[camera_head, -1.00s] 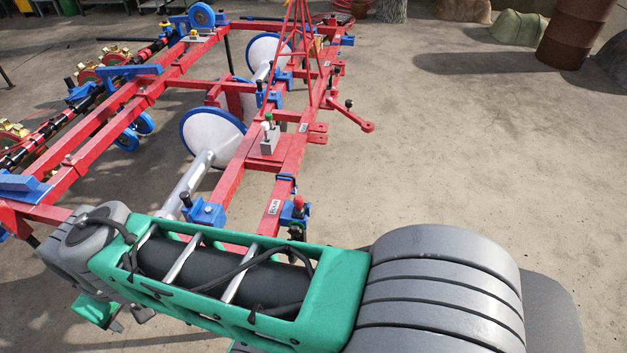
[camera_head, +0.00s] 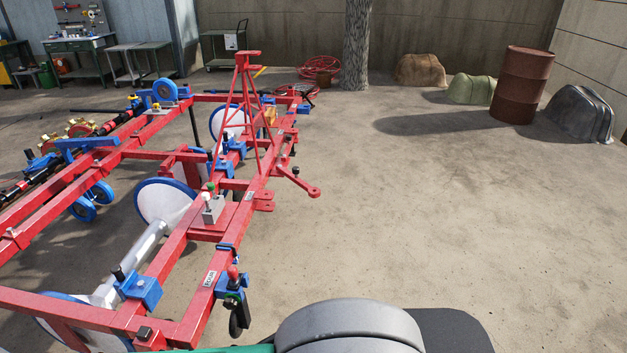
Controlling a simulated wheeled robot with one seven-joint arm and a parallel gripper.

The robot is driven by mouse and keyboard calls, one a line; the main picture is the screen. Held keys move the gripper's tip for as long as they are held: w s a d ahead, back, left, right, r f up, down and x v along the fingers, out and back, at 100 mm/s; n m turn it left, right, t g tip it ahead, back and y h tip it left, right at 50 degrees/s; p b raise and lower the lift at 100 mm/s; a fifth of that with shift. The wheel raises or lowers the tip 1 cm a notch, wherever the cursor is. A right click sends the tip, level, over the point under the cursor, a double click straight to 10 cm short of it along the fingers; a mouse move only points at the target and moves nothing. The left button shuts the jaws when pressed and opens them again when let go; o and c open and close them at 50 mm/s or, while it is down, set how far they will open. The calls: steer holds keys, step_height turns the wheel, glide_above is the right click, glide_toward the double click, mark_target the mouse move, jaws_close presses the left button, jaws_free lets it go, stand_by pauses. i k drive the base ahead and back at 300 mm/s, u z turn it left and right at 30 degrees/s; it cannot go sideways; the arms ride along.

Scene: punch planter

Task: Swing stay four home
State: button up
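The red planter frame (camera_head: 190,250) fills the left half of the view. Near its front right corner is a blue bracket (camera_head: 232,285) with a red knob (camera_head: 233,272) and a dark hanging piece (camera_head: 237,318). A small white label (camera_head: 210,278) sits on the bar beside it; its text is too small to read. Farther back, a red arm with an eye end (camera_head: 303,187) juts out to the right, with a black knob near it. I cannot tell which part is stay four. My gripper is out of view; only part of my arm shows at the bottom edge.
White discs with blue rims (camera_head: 165,200) sit inside the frame. Open concrete floor (camera_head: 420,220) lies to the right. A rusty barrel (camera_head: 521,85), rocks (camera_head: 420,70) and a tree trunk (camera_head: 357,45) stand at the back. Workbenches (camera_head: 80,45) line the back left.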

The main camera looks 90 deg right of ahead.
mark_target(314, 191)
steer(key=k, duration=0.55)
steer(key=z, duration=3.75)
steer(key=i, duration=2.3)
steer(key=u, duration=3.35)
